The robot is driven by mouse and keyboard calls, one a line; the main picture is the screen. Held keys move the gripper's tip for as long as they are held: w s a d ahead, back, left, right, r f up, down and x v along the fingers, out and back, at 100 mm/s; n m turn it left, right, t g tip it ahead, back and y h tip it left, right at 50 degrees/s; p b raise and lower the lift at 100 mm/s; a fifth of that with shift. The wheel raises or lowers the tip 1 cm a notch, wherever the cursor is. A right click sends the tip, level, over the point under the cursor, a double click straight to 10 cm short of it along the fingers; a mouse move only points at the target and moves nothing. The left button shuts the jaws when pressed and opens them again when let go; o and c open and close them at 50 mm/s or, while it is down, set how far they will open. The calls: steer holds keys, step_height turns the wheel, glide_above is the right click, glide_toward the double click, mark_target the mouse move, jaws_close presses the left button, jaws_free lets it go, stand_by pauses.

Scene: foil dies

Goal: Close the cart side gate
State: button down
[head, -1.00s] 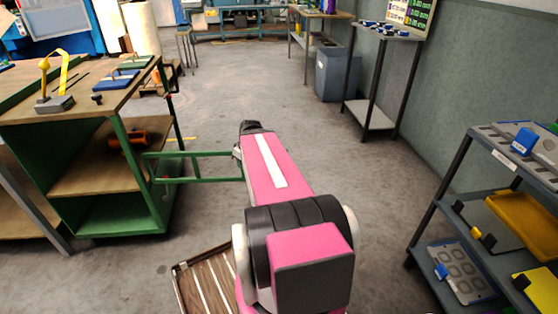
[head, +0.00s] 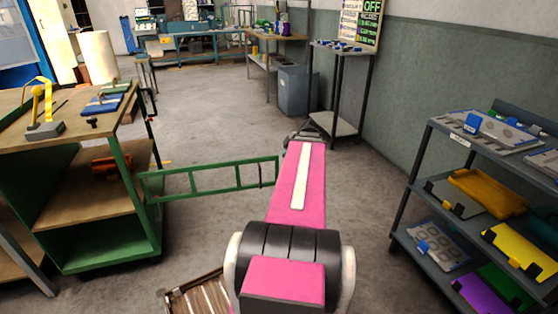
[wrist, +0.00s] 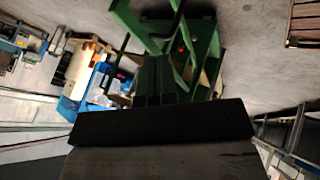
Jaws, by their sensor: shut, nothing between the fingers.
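The green cart (head: 110,255) stands at the left with wooden shelves. Its side gate (head: 210,178), a green ladder-like frame, stands swung out from the cart's right side, and its free end is close to my pink arm. My gripper is mostly hidden behind the arm's far end (head: 302,138) in the head view. In the wrist view my gripper (wrist: 158,62) has its two fingers together and nothing between them. Green bars of the cart or gate (wrist: 200,45) show beyond the fingers. I cannot tell whether the gripper touches the gate.
A slatted wooden pallet (head: 200,296) lies on the floor at front. A grey bin (head: 298,92) and tall stand (head: 366,90) line the right wall. The floor beyond the gate is clear.

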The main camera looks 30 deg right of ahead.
mark_target(274, 159)
steer(key=shift+w+a+f, duration=0.15)
steer(key=shift+w+f, duration=1.1)
steer(key=shift+w, duration=0.3)
steer(key=shift+w+a+f, duration=0.1)
steer(key=shift+w+f, duration=1.2)
steer(key=shift+w, duration=0.25)
steer(key=shift+w+a+f, duration=0.15)
steer(key=shift+w+f, duration=1.1)
steer(key=shift+w, duration=0.3)
